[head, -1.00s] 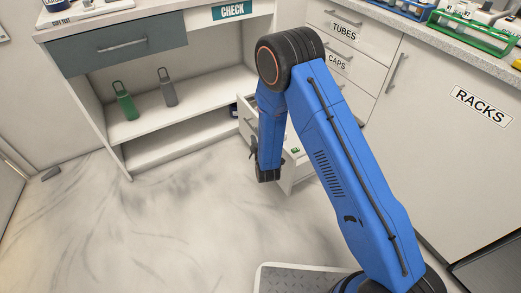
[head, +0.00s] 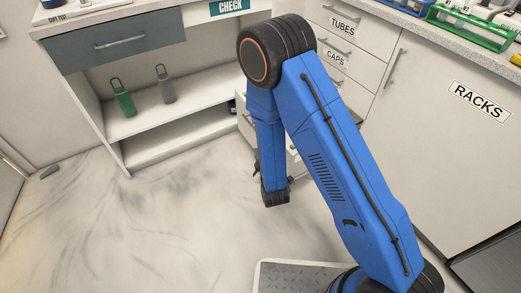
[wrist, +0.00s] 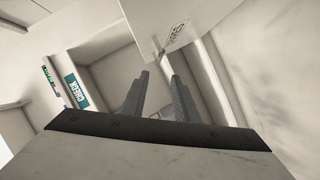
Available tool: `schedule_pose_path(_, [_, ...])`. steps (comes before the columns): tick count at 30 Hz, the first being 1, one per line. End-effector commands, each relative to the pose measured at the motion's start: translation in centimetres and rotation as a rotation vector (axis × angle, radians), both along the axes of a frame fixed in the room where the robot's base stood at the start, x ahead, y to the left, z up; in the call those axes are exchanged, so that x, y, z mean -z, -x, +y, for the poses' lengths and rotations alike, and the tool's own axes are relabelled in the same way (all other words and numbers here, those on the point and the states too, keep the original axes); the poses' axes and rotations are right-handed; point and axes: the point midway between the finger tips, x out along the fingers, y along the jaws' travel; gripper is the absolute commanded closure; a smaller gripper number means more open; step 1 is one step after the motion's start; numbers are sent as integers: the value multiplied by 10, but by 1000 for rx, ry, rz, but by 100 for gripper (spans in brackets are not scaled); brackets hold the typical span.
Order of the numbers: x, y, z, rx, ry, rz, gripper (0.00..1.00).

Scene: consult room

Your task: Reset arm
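My blue arm is folded at a high elbow in the head view, and its forearm hangs down in front of an open drawer. In the wrist view the two grey fingers of my gripper (wrist: 161,76) stand apart with nothing visible between them. In the head view the fingers are mostly hidden by the end of the arm.
The partly hidden open drawer (head: 244,128) is just behind my forearm. Cabinet fronts marked TUBES, CAPS and RACKS (head: 440,130) stand to the right. The floor (head: 150,215) at front left is clear.

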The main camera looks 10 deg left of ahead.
Motion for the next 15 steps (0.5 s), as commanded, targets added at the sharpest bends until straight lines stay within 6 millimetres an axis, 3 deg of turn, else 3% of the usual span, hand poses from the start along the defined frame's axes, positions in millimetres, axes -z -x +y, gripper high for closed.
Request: schedule_pose_path(15, [-6,-4,-2,8,-15,12,72])
